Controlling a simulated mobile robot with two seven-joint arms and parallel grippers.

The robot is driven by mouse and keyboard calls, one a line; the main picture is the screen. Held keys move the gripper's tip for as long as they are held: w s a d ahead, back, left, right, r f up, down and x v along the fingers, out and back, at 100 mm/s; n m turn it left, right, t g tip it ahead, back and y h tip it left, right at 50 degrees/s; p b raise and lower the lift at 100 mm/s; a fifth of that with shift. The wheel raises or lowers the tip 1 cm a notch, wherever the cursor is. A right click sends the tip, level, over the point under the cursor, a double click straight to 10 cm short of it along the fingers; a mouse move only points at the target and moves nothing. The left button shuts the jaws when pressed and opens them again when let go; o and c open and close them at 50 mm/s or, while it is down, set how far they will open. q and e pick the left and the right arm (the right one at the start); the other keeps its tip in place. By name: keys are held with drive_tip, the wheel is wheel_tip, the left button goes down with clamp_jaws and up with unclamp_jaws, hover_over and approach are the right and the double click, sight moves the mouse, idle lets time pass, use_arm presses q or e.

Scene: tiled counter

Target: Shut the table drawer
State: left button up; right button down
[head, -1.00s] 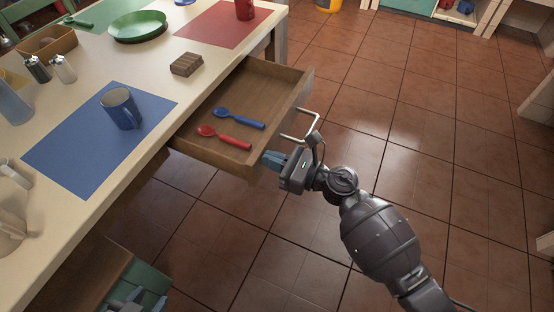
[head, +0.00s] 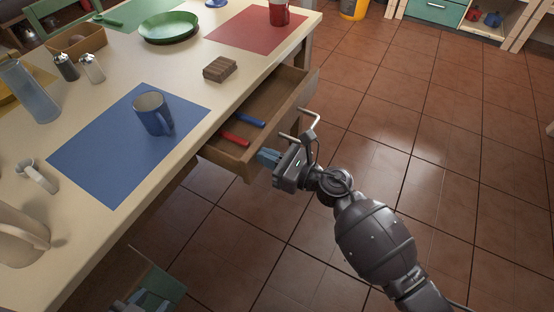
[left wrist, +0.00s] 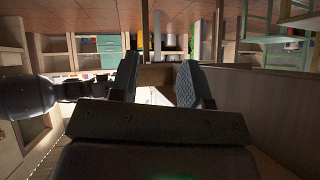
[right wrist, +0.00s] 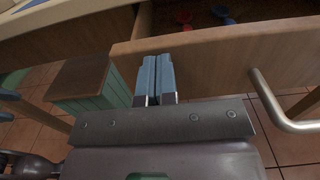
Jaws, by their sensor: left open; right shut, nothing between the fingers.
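The wooden table drawer (head: 284,112) is partly open, sticking out from the right side of the table (head: 110,68). Its front (right wrist: 215,52) and metal handle (right wrist: 285,112) show in the right wrist view. A red spoon (head: 235,139) and a blue spoon (head: 248,121) lie inside, their far ends hidden under the tabletop. My right gripper (head: 267,157) is shut and empty, its fingertips (right wrist: 156,62) at the drawer front, beside the handle. My left gripper (head: 140,298) is low at the bottom left, open and empty in the left wrist view (left wrist: 160,72).
The tabletop holds a blue mug (head: 150,112) on a blue mat (head: 100,165), a brown block (head: 220,69), a green plate (head: 168,27) and a red mug (head: 279,13). A green-sided wooden piece (head: 158,282) stands low by my left gripper. The tiled floor right of the drawer is clear.

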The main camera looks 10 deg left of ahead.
drive_tip(key=b+x, duration=0.2)
drive_tip(key=x, duration=0.8)
drive_tip(key=shift+w+a+f, duration=0.1)
drive_tip(key=shift+a+f, duration=0.1)
drive_tip(key=shift+a, duration=0.05)
drive_tip(key=shift+w+a+r, duration=0.15)
drive_tip(key=shift+w+a, duration=0.05)
drive_tip(key=shift+a, duration=0.4)
